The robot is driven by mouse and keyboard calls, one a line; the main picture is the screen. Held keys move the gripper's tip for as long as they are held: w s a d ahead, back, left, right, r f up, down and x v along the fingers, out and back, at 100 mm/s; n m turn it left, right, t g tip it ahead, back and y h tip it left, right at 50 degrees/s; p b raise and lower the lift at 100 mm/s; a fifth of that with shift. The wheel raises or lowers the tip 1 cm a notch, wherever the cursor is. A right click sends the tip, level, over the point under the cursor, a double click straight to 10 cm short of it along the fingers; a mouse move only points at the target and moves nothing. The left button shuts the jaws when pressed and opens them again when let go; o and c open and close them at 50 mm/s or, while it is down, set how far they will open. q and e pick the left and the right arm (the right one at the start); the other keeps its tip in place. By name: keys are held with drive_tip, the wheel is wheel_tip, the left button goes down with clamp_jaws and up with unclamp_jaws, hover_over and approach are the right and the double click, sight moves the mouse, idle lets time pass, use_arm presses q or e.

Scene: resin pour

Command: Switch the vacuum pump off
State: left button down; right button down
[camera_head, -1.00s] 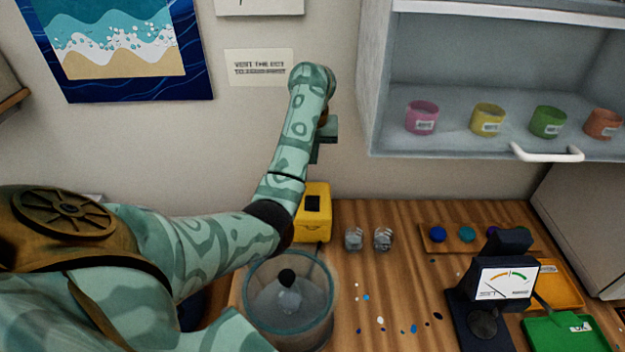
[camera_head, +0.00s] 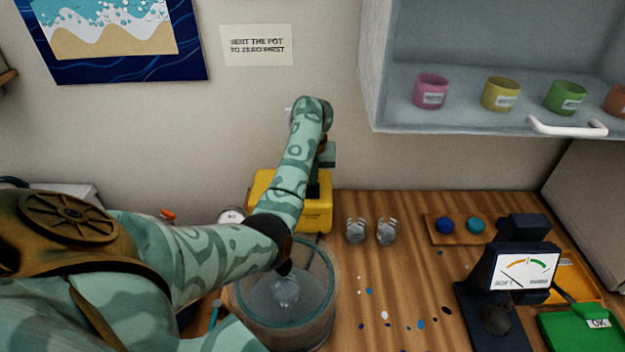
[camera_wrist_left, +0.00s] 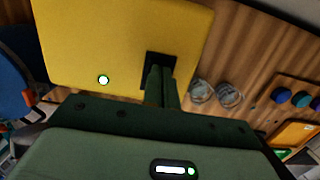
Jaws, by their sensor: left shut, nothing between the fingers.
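The vacuum pump is a yellow box (camera_head: 262,185) at the back of the bench, partly hidden behind my left arm. In the left wrist view its yellow top (camera_wrist_left: 110,40) fills the upper left, with a lit round white-green lamp (camera_wrist_left: 103,80) and a dark square switch (camera_wrist_left: 150,58). My left gripper (camera_wrist_left: 162,72) is shut and empty, its fingertips overlapping the dark switch. I cannot tell whether they touch it. In the head view the gripper is mostly hidden by the arm, above the pump's right part. My right gripper is not in view.
A clear round pot (camera_head: 330,318) stands in front of the pump, under my forearm. Two small clear cups (camera_head: 356,231) stand to the right. A dark meter (camera_head: 524,270), a green tray (camera_head: 575,328) and an open wall cabinet (camera_head: 470,118) are further right.

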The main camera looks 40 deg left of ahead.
use_arm(q)
drive_tip(key=shift+f, duration=0.25)
drive_tip(key=shift+f, duration=0.15)
idle(0.3)
drive_tip(key=shift+s+d+p, duration=0.25)
drive_tip(key=shift+d+p, duration=0.05)
drive_tip(key=shift+p, duration=0.2)
drive_tip(key=shift+s+d+r+p, duration=0.2)
drive_tip(key=shift+s+p, duration=0.1)
drive_tip(key=shift+s, duration=0.05)
drive_tip(key=shift+w, duration=0.1)
